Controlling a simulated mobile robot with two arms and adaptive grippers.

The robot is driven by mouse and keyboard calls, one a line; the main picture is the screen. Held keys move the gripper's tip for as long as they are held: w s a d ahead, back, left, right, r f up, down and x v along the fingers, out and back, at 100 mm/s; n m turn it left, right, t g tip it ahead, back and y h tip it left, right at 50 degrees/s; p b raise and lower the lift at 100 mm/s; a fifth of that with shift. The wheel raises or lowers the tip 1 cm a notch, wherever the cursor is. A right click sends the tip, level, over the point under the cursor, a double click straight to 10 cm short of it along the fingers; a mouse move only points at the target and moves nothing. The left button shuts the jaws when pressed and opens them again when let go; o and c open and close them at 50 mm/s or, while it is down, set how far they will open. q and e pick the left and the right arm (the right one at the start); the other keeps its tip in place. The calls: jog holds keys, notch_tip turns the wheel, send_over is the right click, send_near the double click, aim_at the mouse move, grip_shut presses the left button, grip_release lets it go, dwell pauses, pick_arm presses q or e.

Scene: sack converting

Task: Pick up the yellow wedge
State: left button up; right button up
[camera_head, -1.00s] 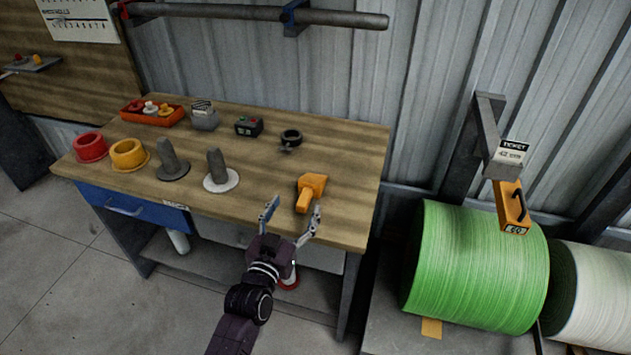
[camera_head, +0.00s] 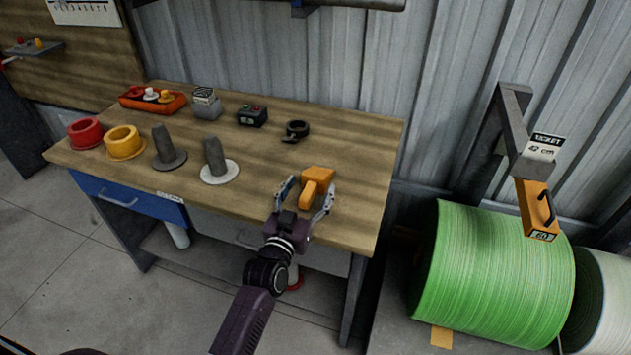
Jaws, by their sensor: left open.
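The yellow wedge (camera_head: 316,183) is an orange-yellow block with a narrower front part. It lies on the wooden workbench (camera_head: 270,200) near the front right. My left gripper (camera_head: 308,192) is open, with one finger at the left of the wedge and the other at its right. The wedge's narrow front part lies between the fingers. I cannot tell whether either finger touches it. My right gripper is not in view.
Two grey posts on round bases, one dark (camera_head: 167,150) and one white (camera_head: 216,160), stand left of the wedge. A black tape ring (camera_head: 297,130) lies behind it. A green roll (camera_head: 490,268) is at right.

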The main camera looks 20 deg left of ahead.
aim_at(313, 181)
pick_arm(q)
jog(key=shift+w+f, duration=0.15)
jog(key=shift+w, duration=1.65)
jog(key=shift+c, duration=0.4)
jog(key=c, duration=1.3)
jog(key=shift+c, duration=0.3)
jog(key=shift+s, duration=0.1)
